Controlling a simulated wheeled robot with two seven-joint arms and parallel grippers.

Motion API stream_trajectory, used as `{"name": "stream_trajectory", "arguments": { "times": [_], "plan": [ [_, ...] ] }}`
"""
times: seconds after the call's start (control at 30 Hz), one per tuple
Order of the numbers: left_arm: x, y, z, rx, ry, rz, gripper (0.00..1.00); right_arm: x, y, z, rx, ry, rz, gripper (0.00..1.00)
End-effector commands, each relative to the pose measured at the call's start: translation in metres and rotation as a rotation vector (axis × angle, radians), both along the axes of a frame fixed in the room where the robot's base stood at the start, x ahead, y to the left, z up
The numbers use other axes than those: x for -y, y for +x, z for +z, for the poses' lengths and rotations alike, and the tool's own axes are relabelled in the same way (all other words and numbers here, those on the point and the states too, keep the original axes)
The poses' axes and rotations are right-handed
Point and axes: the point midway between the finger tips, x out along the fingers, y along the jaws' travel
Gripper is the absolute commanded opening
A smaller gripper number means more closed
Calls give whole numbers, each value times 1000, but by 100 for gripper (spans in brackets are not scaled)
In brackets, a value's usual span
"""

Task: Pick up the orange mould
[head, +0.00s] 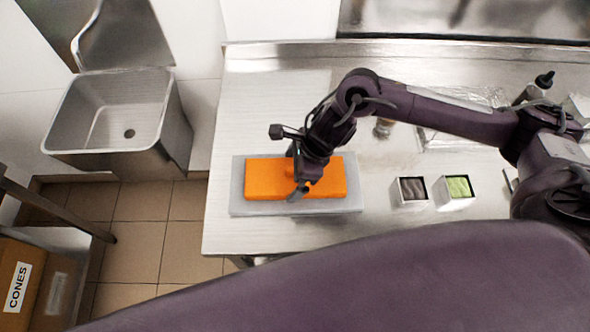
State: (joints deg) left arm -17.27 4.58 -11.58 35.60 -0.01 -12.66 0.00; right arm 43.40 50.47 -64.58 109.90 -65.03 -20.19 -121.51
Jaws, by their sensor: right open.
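The orange mould (266,182) is a flat-topped block lying on a grey tray (240,206) near the left end of the steel worktop. My right gripper (300,187) is directly over the mould's middle and right part, pointing down, and it is open. It hides part of the mould. I cannot tell whether the fingers touch the mould or hang just above it. My left gripper is not in the head view.
Two small square tubs, one with dark content (411,191) and one with green content (454,190), stand right of the tray on the worktop (232,238). A steel sink (105,112) is at the left. A box marked CONES (17,287) is at the lower left.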

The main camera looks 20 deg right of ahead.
Motion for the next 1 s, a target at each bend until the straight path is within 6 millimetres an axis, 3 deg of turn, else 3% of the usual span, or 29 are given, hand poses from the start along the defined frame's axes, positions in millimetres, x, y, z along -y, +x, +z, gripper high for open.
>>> {"name": "stream_trajectory", "arguments": {
  "times": [0.1,0.3,0.57,0.83,1.0],
  "plan": [
    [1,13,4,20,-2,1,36,-2,0,-6,0,0,-1,100],
    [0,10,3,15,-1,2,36,-2,0,-7,0,0,0,100],
    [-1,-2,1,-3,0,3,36,-2,0,-7,0,-1,0,67],
    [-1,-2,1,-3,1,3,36,-2,1,-5,1,0,0,67],
    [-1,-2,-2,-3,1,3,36,-3,3,6,7,2,1,67]
  ]
}}
